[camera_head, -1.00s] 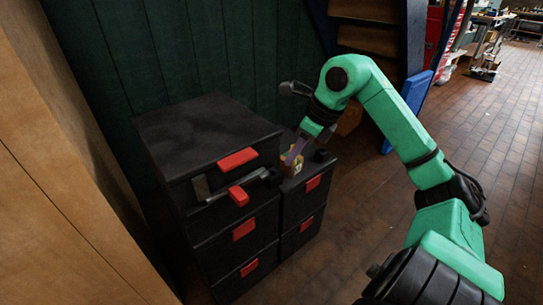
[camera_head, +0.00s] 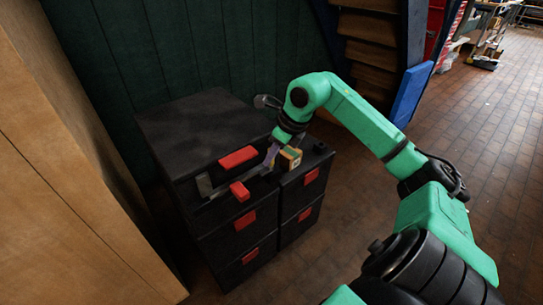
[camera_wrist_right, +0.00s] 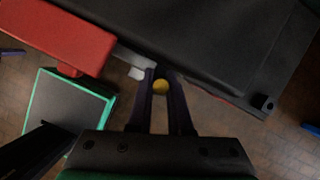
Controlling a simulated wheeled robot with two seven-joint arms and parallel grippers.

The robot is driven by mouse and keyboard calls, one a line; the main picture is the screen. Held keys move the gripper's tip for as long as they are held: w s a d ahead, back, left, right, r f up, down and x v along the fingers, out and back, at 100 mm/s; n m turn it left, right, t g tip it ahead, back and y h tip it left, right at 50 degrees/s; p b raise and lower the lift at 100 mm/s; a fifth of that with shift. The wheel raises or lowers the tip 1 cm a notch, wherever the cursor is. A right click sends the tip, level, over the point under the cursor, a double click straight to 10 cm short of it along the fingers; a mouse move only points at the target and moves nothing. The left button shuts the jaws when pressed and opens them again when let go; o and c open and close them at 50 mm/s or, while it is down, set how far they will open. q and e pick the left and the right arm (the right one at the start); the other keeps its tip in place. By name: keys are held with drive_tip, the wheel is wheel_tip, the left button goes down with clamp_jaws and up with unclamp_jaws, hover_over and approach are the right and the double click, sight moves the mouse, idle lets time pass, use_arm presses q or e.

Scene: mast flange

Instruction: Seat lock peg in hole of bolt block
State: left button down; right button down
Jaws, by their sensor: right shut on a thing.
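My right gripper (camera_head: 271,158) is at the right end of the bolt on the dark cabinet. In the right wrist view its fingers (camera_wrist_right: 160,98) are closed around a small piece with a round yellow end (camera_wrist_right: 160,87), which looks like the lock peg. A grey bolt bar (camera_head: 222,187) with a red handle (camera_head: 239,191) runs along the cabinet front. The bolt block and its hole are not clear behind the fingers, so I cannot tell whether the peg touches it. My left gripper is not in view.
The dark cabinet (camera_head: 200,120) has red drawer handles. A coloured cube (camera_head: 289,158) and a short dark cylinder (camera_head: 320,148) stand on the lower cabinet at right, close to my gripper. A wooden panel (camera_head: 60,190) stands at left. The brick floor at right is open.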

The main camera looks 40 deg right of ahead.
drive_tip(key=c, duration=1.1)
unclamp_jaws()
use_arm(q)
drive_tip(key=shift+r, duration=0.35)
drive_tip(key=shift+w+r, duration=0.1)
use_arm(e)
drive_tip(key=shift+r, duration=0.1)
drive_tip(key=shift+s+r, duration=0.1)
drive_tip(key=shift+r, duration=0.2)
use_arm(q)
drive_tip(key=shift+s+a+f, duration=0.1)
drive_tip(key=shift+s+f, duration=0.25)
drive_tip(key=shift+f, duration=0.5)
use_arm(e)
drive_tip(key=v, duration=1.1)
drive_tip(key=shift+s+r, duration=0.15)
drive_tip(key=shift+r, duration=0.1)
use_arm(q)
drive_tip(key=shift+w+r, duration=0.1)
